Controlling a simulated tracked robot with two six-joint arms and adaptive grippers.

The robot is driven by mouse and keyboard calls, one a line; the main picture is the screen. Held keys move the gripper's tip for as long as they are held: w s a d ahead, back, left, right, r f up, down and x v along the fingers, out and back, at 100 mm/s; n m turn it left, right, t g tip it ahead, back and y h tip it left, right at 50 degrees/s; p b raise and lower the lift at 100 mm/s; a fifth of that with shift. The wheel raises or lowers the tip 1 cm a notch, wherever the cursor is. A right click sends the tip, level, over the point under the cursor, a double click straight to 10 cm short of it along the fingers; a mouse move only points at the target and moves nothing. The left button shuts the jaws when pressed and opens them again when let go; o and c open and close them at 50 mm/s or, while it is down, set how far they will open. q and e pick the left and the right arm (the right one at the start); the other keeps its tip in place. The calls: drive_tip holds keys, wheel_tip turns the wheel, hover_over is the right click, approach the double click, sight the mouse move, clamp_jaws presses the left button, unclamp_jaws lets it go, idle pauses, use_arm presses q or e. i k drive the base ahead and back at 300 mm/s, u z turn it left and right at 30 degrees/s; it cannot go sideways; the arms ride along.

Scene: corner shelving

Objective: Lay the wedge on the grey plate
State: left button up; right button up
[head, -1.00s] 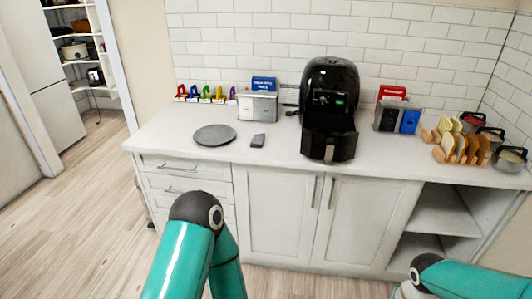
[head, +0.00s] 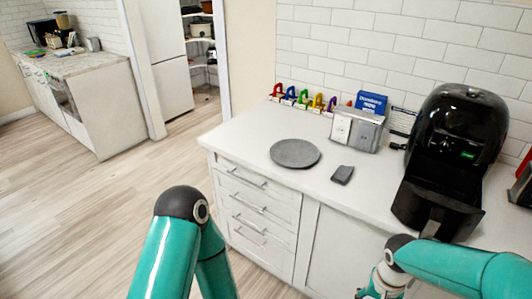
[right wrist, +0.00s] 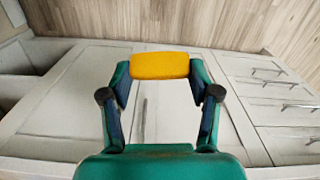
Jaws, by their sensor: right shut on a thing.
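My right gripper (right wrist: 160,68) is shut on a yellow block with rounded edges, which I take to be the wedge (right wrist: 160,65). The block lies across both fingertips in the right wrist view, with cabinet fronts and wooden floor behind it. In the head view my right arm is at the lower right, apart from the plate, with its gripper below the frame. My left arm is at the bottom centre-left; its gripper is out of view.
A small dark grey block (head: 342,174) lies just right of the plate. A black air fryer (head: 455,150) stands further right. A metal toaster-like box (head: 356,129) and several coloured clip-like items (head: 303,99) line the wall. The counter (head: 245,140) is clear left of the plate.

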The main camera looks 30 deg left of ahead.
sight(295, 155)
drive_tip(key=u, duration=0.45)
drive_tip(key=i, duration=0.95)
drive_tip(key=u, duration=0.75)
